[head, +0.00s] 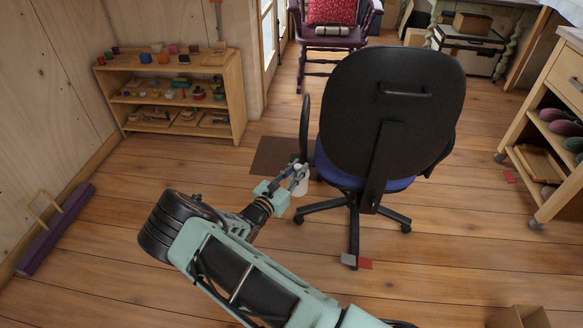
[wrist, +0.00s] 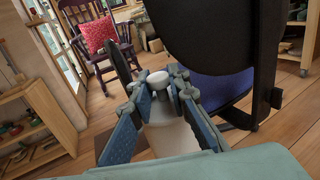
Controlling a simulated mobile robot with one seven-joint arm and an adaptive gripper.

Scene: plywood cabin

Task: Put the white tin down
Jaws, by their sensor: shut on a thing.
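My gripper (head: 292,172) reaches forward beside the office chair, its fingers shut on the white tin (head: 301,186). In the wrist view the tin (wrist: 172,138) shows pale between and below the fingers of my gripper (wrist: 160,92). A small white rounded top shows between the fingertips. The fingers hide part of the tin. Whether its bottom touches anything cannot be told.
The black office chair (head: 390,110) with a blue seat stands close to the right of my gripper. A dark mat (head: 273,155) lies behind it. A low wooden shelf (head: 240,95) with small pots stands at left.

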